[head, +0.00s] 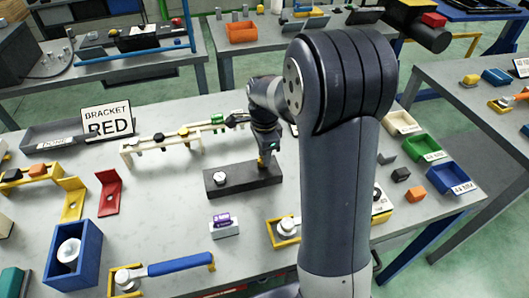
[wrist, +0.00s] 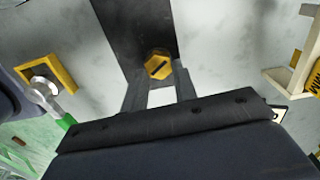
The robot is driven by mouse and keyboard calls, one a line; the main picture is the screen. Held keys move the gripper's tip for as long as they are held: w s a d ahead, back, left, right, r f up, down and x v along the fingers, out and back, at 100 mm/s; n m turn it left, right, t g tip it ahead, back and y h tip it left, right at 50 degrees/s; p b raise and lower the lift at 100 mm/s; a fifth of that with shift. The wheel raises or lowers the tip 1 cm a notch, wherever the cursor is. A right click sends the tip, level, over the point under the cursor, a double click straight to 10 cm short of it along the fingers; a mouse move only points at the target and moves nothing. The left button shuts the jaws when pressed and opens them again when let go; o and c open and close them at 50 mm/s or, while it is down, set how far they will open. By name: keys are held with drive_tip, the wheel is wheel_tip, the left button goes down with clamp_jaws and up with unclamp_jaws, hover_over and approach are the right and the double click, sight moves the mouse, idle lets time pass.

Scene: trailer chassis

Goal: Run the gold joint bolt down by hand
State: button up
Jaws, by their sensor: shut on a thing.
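The gold joint bolt (wrist: 158,66) shows in the wrist view as a hexagonal head with a dark slot-like mark across it. It is over the dark block (wrist: 137,25), between the tips of my gripper (wrist: 159,82). A round white-faced part sits at the block's left end. The bolt's shank and how deep it sits are hidden.
A cream rail (head: 160,143) with clamps stands behind the block. A small purple-topped holder (head: 223,226) and a blue-handled wrench (head: 170,267) lie in front. A red bracket (head: 110,192) is at left. Coloured bins (head: 425,147) line the right.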

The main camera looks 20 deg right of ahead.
drive_tip(key=shift+w+r+m, duration=0.15)
drive_tip(key=shift+r+m, duration=0.05)
drive_tip(key=shift+m, duration=0.1)
idle(0.4)
drive_tip(key=o, duration=0.7)
drive_tip(key=shift+a, duration=0.1)
drive_tip(key=shift+c, duration=0.2)
drive_tip(key=o, duration=0.3)
drive_tip(key=shift+f, duration=0.15)
drive_tip(key=shift+o, duration=0.2)
wheel_tip(320, 180, up, 11)
drive_tip(key=shift+f, duration=0.2)
drive_tip(key=f, duration=1.1)
drive_tip(key=shift+s, duration=0.2)
drive_tip(key=shift+r, duration=0.15)
